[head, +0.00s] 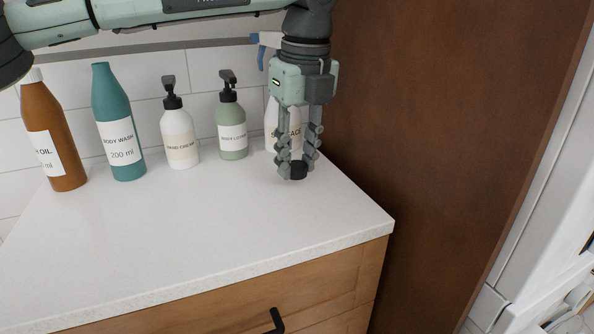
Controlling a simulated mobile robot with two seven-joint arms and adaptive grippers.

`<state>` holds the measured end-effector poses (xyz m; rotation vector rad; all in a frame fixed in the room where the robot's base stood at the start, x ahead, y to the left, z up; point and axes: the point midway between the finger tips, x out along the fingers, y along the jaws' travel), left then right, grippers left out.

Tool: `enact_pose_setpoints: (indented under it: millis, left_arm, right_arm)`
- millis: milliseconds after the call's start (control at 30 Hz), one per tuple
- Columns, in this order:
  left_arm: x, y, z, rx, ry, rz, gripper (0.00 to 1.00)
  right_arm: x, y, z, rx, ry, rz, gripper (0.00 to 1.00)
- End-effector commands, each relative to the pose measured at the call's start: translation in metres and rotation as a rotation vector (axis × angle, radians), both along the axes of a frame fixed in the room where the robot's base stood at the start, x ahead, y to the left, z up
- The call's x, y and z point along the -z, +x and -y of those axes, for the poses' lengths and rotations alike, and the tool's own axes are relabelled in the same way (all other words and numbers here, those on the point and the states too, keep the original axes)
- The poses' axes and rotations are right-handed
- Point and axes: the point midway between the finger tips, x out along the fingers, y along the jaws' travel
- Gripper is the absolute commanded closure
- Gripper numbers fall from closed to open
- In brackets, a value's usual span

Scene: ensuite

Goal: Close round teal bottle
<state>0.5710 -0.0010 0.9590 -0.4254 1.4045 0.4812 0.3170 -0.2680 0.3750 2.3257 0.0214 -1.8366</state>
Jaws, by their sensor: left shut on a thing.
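The round teal bottle (117,124), labelled body wash, stands upright on the white counter at the left, with no cap visible on its neck. A small black cap (298,170) is between the fingertips of my left gripper (299,165). The gripper points down and is shut on the cap, well to the right of the teal bottle. The cap is at or just above the counter top; I cannot tell if it touches. My right gripper is not in view.
A brown bottle (52,138) stands left of the teal one. A white pump bottle (179,138) and a green pump bottle (232,128) stand between it and my gripper. Another white bottle (270,125) is partly hidden behind the fingers. The counter's (200,230) front is clear. A brown panel (430,120) rises at right.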

Motion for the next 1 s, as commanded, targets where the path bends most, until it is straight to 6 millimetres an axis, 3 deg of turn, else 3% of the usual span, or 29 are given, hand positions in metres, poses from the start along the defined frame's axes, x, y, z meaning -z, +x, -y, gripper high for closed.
enact_pose_setpoints:
  millis: [67, 300, 600, 1000]
  left_arm:
    - [-0.016, 0.000, 0.001, -0.002, -0.003, 0.003, 0.81]
    - [-0.045, -0.020, -0.049, -0.002, -0.003, 0.003, 0.81]
    - [-0.075, -0.039, -0.092, -0.002, -0.001, 0.002, 0.81]
    - [-0.085, -0.046, -0.108, 0.000, -0.001, -0.001, 0.81]
  right_arm:
    - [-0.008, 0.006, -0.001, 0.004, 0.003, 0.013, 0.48]
    - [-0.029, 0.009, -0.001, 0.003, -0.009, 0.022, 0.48]
    - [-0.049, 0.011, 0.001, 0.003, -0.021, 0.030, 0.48]
    - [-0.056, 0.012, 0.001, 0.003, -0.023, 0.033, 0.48]
